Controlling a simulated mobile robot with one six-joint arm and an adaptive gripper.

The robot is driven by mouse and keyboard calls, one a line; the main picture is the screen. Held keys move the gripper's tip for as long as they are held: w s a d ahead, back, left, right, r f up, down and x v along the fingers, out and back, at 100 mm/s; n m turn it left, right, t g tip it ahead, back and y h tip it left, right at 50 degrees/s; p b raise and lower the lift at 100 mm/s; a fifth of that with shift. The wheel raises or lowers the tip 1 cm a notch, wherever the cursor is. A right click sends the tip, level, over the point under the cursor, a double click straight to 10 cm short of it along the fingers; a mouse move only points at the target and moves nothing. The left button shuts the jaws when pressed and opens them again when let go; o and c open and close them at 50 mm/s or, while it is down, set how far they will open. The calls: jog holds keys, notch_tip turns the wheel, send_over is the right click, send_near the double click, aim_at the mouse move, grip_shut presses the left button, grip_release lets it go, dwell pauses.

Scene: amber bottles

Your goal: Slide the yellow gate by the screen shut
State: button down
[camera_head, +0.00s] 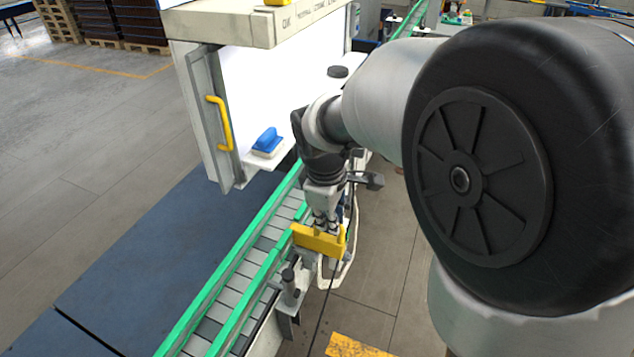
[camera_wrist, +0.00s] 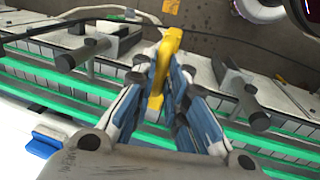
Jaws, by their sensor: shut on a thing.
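The yellow gate (camera_head: 318,241) is a small yellow plate at the near side of the conveyor, in front of the bright white screen (camera_head: 270,85). My gripper (camera_head: 325,222) reaches down from above and is shut on the gate. In the wrist view the yellow gate (camera_wrist: 165,68) stands between the two blue-and-grey fingers of my gripper (camera_wrist: 172,95). The fingers hide part of it. How far the gate reaches across the belt is hard to tell.
The conveyor (camera_head: 235,275) with green rails runs diagonally past the screen housing. A blue-handled block (camera_head: 267,143) sits on the housing's ledge, and a yellow handle (camera_head: 221,123) is on its door. Dark rail posts (camera_wrist: 82,52) and a black cable (camera_wrist: 60,27) are close to my gripper.

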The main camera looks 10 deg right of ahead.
jog(key=p, duration=0.2)
send_over(303, 231)
jog(key=shift+r, duration=0.1)
jog(key=shift+d, duration=0.1)
jog(key=shift+w, duration=0.1)
jog(key=c, duration=1.8)
grip_release()
jog(key=shift+o, duration=1)
notch_tip(303, 231, up, 12)
jog(key=s+a, duration=0.1)
jog(key=s, duration=0.1)
jog(key=shift+a, duration=0.25)
